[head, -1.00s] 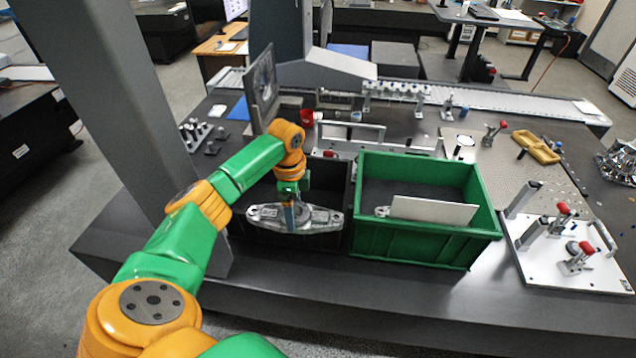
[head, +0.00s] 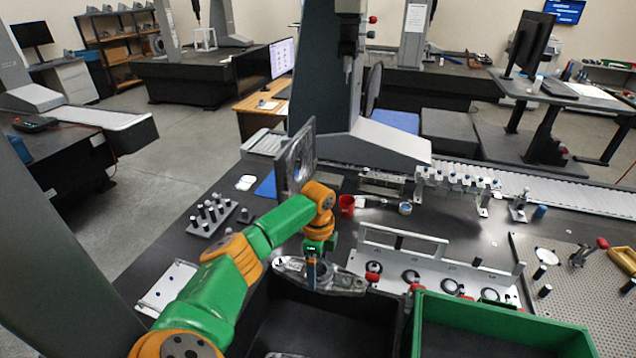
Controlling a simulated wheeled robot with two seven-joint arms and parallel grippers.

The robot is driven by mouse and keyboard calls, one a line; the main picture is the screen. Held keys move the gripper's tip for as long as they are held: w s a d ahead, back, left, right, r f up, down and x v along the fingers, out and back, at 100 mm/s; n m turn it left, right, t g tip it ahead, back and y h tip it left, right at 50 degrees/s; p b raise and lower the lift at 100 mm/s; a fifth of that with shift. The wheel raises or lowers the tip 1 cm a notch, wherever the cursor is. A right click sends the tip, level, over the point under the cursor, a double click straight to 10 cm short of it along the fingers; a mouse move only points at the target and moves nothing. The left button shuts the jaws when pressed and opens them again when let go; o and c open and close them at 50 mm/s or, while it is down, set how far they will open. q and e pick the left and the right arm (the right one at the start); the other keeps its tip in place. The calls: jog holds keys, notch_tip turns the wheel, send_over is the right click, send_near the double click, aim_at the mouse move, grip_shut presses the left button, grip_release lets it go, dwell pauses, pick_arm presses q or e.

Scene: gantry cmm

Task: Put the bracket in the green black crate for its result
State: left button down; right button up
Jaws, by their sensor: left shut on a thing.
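My left gripper (head: 314,262) is shut on a grey metal bracket (head: 345,281), a flat part with a lug at each end. It holds the bracket over the back part of the black crate (head: 325,322), apart from the crate floor. A pale piece shows inside the black crate at the bottom edge of the picture. The green crate (head: 505,315) stands to the right of the black crate, and most of its inside is cut off below. My right gripper is not in view.
A white fixture with a rail and dark rings (head: 440,275) stands behind the crates. An upright panel (head: 298,160) with a grey part pictured on it stands behind my left arm. A red cup (head: 347,206) and a pin block (head: 212,214) are on the table.

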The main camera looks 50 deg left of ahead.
pick_arm(q)
jog(key=shift+s+d+f+b, duration=0.4)
jog(key=shift+s+d+f, duration=0.45)
jog(key=shift+f, duration=0.2)
jog(key=shift+s+d+f+b, duration=0.1)
jog(key=shift+s+f+b, duration=0.05)
jog(key=shift+f+b, duration=0.8)
notch_tip(320, 180, down, 7)
jog(key=w+a+b, duration=0.1)
jog(key=b, duration=1.3)
send_over(317, 327)
notch_tip(317, 327, down, 9)
jog(key=shift+w+f, duration=0.15)
jog(key=shift+f+b, duration=0.45)
jog(key=shift+b, duration=0.1)
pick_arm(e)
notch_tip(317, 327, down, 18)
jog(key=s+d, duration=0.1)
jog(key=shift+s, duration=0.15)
pick_arm(q)
jog(key=shift+f+b, duration=0.5)
jog(key=shift+f, duration=0.15)
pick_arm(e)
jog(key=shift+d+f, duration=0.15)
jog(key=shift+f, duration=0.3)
pick_arm(q)
jog(key=shift+c, duration=0.3)
grip_release()
jog(key=shift+o, duration=0.3)
jog(key=shift+r, duration=0.1)
